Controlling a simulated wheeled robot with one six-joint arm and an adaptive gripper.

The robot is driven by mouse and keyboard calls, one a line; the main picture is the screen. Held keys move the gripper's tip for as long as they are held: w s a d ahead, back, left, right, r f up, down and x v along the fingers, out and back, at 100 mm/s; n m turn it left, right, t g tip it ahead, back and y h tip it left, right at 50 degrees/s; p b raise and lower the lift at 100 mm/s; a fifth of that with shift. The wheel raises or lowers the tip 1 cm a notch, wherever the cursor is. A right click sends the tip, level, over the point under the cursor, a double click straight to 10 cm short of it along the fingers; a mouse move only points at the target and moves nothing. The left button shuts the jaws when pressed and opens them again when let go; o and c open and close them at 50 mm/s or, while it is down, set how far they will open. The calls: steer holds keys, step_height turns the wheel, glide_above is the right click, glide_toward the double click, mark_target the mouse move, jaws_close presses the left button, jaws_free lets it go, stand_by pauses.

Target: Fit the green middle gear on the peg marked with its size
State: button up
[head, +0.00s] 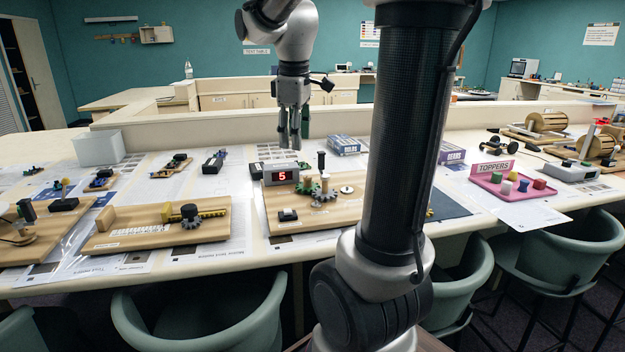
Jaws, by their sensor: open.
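A wooden gear board (345,212) lies on the table at the centre. A small gear that looks dark green (306,186) sits on it, in front of the red number display. A grey gear (325,192) is beside it, close enough that I cannot tell whether they touch. A post with a dark top (321,163) rises behind them. A pale disc (347,189) lies to the right. Size marks on the pegs are too small to read. My gripper (290,143) points down above the back of the board, open, with nothing seen between its fingers.
The display (282,176) reads 5. Blue boxes (343,145) stand behind the board. Another wooden board with a dark gear (190,214) lies to the left. A pink toppers tray (515,193) is at the right. My arm column hides part of the table right of the board.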

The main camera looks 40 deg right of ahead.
steer(key=s+a+f+m+t, duration=0.1)
steer(key=s+a+f+m, duration=0.1)
steer(key=s, duration=0.6)
steer(key=s+a+f+m+t+y, duration=0.1)
steer(key=s+a+m, duration=0.3)
steer(key=s, duration=0.4)
steer(key=shift+a+f+m+t, duration=0.4)
steer(key=shift+a+f, duration=0.4)
steer(key=shift+f, duration=0.1)
stand_by(0.4)
